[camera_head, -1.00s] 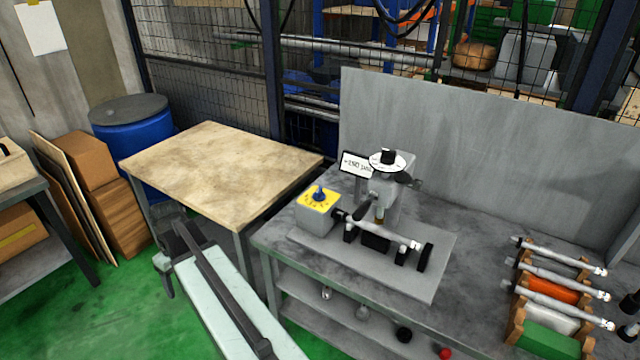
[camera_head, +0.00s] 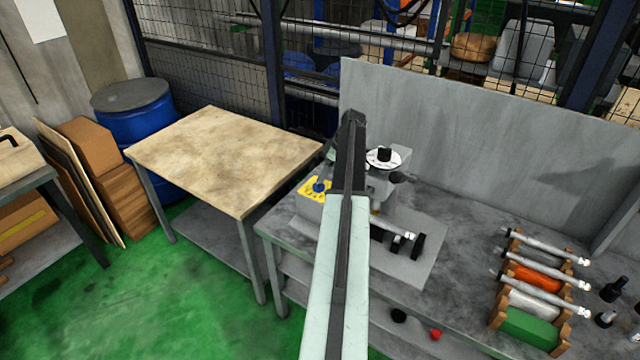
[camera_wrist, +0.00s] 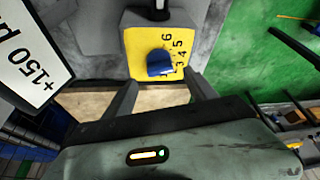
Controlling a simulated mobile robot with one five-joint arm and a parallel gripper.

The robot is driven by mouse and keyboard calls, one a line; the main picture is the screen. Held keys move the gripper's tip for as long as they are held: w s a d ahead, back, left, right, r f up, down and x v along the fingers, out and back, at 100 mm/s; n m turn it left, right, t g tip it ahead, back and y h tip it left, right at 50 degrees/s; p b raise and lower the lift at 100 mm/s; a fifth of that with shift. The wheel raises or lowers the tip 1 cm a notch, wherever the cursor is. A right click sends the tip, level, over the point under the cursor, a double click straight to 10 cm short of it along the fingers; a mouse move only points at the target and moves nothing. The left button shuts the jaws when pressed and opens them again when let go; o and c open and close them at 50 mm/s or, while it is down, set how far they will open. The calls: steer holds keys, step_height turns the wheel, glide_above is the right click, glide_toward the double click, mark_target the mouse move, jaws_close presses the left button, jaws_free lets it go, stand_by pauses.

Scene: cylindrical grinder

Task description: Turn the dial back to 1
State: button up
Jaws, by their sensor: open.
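The dial is a blue knob (camera_wrist: 160,63) on a yellow numbered plate (camera_wrist: 143,40) on the grinder's grey box. It also shows in the head view, with the blue knob (camera_head: 319,187) just left of my arm. In the wrist view the figures 6, 5, 4 and 3 show at the knob's right; lower figures are not legible. I cannot tell which figure the knob points to. My gripper (camera_wrist: 163,84) is open and empty, its two fingers apart just below the knob in the picture. No contact with the knob shows. In the head view my arm hides part of the grinder.
A white sign (camera_wrist: 28,55) reading "+150" is close at the wrist view's left. A white graduated disc (camera_head: 377,163) with a black knob stands right of my arm. A rack (camera_head: 512,322) holding several cylindrical parts is at the right. The wooden-topped table (camera_head: 225,155) is bare.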

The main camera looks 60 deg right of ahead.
steer(key=b+x, duration=0.5)
steer(key=x, duration=0.1)
steer(key=shift+f, duration=0.3)
steer(key=shift+w+r, duration=0.1)
steer(key=shift+r, duration=0.05)
steer(key=c, duration=1.2)
steer(key=shift+d, duration=0.15)
steer(key=shift+c, duration=0.6)
